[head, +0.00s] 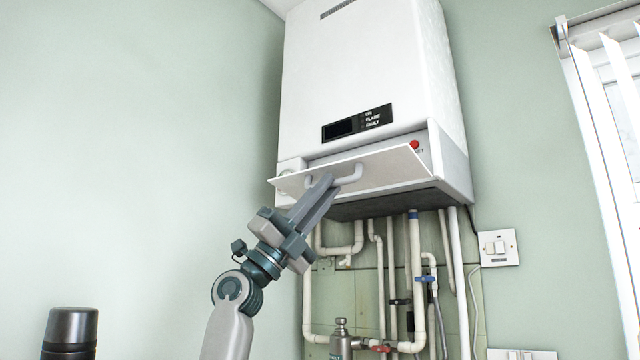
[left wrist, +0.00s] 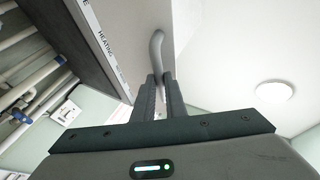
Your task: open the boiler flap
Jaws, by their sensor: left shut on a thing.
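The white boiler (head: 365,80) hangs on the wall in the head view. Its flap (head: 390,168) at the bottom front is tilted outward, with a gap above it showing the recessed panel and a red button (head: 414,145). A light grey bar handle (head: 349,176) is on the flap's face. My left gripper (head: 325,180) reaches up from below and is shut on the handle. In the left wrist view the fingers (left wrist: 158,82) close at the curved handle (left wrist: 156,48) on the flap (left wrist: 135,30). My right gripper is not in view.
White pipes (head: 375,260) with valves run down the wall below the boiler. A switch plate (head: 497,247) is to their right. A window with white blinds (head: 605,130) is at the far right. A dark cylinder (head: 70,330) stands at lower left.

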